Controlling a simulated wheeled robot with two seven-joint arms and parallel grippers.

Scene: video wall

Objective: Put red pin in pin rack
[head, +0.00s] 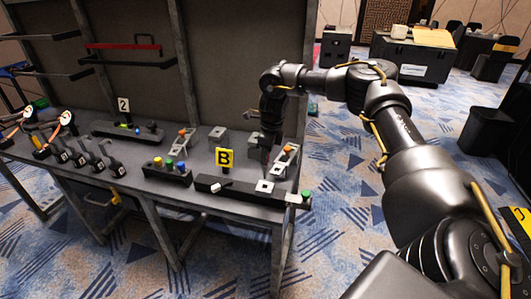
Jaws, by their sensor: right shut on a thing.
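My right gripper (267,157) points down over the right part of the workbench, beside the yellow "B" sign. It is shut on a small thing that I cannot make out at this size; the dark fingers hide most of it. I cannot tell whether this is the red pin. I cannot tell for sure which block is the pin rack. My left gripper is not in view.
The workbench (225,203) carries a "B" sign (224,157), grey blocks with orange-red parts (286,154), a pale square block (265,186), and a green-topped piece (306,195) at the right edge. Black tools stand at left.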

